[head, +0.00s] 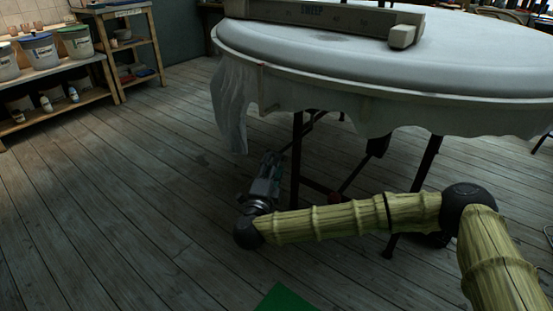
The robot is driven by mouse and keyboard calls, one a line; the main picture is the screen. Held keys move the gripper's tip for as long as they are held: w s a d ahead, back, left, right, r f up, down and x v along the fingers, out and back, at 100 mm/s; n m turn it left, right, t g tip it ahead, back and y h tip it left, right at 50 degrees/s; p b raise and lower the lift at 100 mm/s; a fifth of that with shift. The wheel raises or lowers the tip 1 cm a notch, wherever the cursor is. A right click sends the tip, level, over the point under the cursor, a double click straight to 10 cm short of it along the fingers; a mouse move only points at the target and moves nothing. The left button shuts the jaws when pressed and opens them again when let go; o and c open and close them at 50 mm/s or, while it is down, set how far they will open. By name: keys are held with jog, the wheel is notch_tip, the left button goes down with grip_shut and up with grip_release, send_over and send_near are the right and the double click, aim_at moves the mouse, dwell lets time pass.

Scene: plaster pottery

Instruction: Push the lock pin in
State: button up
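My gripper (270,161) is low beside a dark leg (297,150) of the round table, just left of it and below the tabletop edge. It is small and dark here, and I cannot tell whether its fingers are open or shut. I cannot make out the lock pin. A small red spot (335,197) shows low among the table's dark legs and braces, but I cannot tell what it is. I cannot tell whether the gripper touches the leg.
The round table (400,78) has a pale cover and a cloth (232,112) hanging at its left. A grey bar-shaped object (330,15) lies on top. Shelves (60,70) with several buckets stand at the left. The plank floor (120,190) between is clear.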

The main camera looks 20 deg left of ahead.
jog(key=shift+w+a+r+b, duration=0.1)
jog(key=shift+w+r+b, duration=0.05)
jog(key=shift+w, duration=0.65)
jog(key=shift+w+d+r+b, duration=0.1)
jog(key=shift+w+r+b, duration=0.1)
jog(key=shift+w, duration=0.6)
jog(key=shift+w+a+r+b, duration=0.1)
jog(key=shift+w+b, duration=0.05)
jog(key=shift+w, duration=0.65)
grip_shut()
